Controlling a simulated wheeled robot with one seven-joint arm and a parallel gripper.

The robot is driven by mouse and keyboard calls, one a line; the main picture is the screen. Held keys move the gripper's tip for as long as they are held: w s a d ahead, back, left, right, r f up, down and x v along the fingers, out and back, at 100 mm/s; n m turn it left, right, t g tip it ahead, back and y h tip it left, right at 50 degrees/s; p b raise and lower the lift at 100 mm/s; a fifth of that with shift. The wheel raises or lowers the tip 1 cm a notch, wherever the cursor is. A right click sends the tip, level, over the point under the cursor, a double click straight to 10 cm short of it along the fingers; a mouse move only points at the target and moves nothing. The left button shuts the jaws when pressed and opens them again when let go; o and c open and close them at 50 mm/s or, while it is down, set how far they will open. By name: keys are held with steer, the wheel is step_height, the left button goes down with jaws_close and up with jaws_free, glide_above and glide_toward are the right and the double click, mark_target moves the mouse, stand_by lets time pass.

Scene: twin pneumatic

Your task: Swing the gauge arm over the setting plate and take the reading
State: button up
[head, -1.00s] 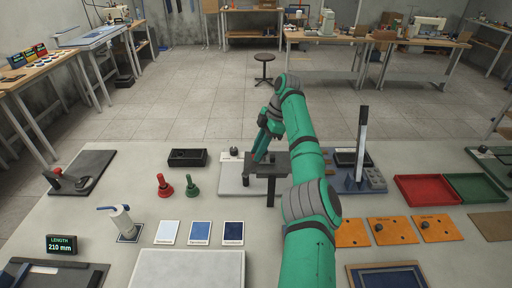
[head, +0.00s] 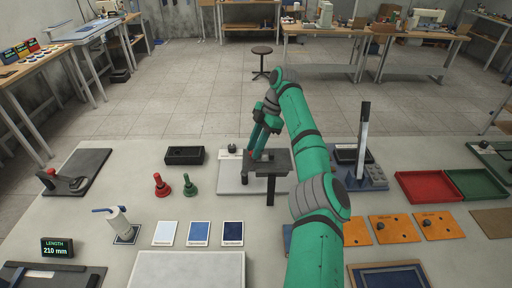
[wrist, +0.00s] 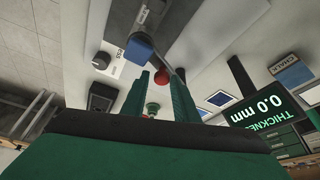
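The gauge stand (head: 268,168) has a dark flat top and stands on a pale base plate (head: 232,183) at the middle of the table. In the wrist view a grey bar, apparently the gauge arm, runs to a red knob (wrist: 162,79). A blue block (wrist: 139,46) is beside it over a white label. I cannot tell which part is the setting plate. My gripper (head: 254,154) points down at the stand; in the wrist view its green fingers (wrist: 160,76) are apart, with the knob showing between their tips. Contact is unclear. A display (wrist: 262,112) reads THICKNESS 0.0 mm.
A red handle (head: 161,184) and a green handle (head: 190,185) stand left of the stand. A black box (head: 185,156) lies behind them. A tall upright post (head: 363,130) stands to the right. Blue swatch cards (head: 198,233) lie in front.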

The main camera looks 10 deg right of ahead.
steer(key=shift+a, duration=0.1)
steer(key=v, duration=1)
steer(key=shift+w+r, duration=0.15)
steer(key=shift+r, duration=0.2)
steer(key=shift+d, duration=0.3)
